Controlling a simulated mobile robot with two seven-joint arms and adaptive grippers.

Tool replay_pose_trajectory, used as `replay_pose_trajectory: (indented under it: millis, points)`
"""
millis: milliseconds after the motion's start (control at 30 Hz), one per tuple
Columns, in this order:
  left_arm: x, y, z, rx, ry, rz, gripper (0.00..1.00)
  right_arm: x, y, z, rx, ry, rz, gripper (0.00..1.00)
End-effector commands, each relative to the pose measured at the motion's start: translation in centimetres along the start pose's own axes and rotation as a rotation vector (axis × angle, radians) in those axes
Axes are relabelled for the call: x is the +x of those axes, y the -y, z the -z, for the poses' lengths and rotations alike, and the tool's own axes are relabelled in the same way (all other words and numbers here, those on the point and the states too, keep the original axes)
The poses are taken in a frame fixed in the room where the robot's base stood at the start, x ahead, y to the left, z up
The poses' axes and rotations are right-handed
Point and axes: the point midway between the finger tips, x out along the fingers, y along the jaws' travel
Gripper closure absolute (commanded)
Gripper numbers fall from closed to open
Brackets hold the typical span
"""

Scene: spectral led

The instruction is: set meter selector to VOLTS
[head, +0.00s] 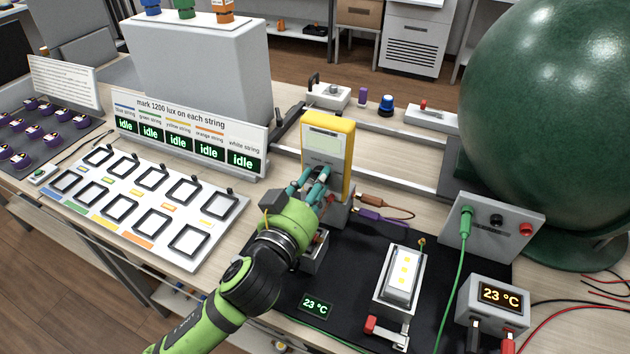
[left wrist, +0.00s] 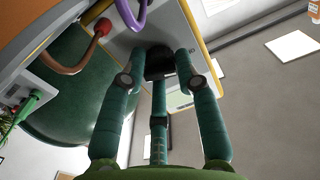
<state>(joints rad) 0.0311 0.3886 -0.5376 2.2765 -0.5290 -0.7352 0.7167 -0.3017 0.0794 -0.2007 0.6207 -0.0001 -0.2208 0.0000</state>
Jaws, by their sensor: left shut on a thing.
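The meter (head: 345,135) is a yellow-edged, grey-faced unit standing upright at the middle of the bench, with a pale green screen near its top. It also shows in the left wrist view (left wrist: 202,52). My left gripper (head: 318,178) is at the lower front of the meter. In the left wrist view its teal fingers (left wrist: 160,75) are closed around the dark round selector knob (left wrist: 159,62) on the meter's face. The fingers hide most of the knob, and its pointer and markings cannot be read. My right gripper is not in view.
Brown and purple leads (head: 380,217) plug in low on the meter, close to my fingers. A black mat (head: 350,275) carries a white LED fixture (head: 400,272). A large green sphere (head: 555,110) stands at right. The string display board (head: 190,135) stands at left.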

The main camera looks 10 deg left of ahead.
Motion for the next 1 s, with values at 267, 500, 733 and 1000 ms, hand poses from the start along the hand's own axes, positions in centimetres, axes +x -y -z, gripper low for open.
replay_pose_trajectory:
  millis: [267,500,733,1000]
  points:
    - [0.0,0.1,0.5,0.064,-0.008,0.002,1.0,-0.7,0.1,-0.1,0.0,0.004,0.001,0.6]
    - [0.0,0.1,0.7,0.228,-0.009,0.002,1.0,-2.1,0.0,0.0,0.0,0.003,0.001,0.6]
    - [0.0,0.0,0.9,0.438,-0.012,0.004,1.0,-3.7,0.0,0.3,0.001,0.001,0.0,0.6]
    - [0.1,-0.1,0.8,0.658,-0.014,0.005,1.0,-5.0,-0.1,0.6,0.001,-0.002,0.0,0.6]
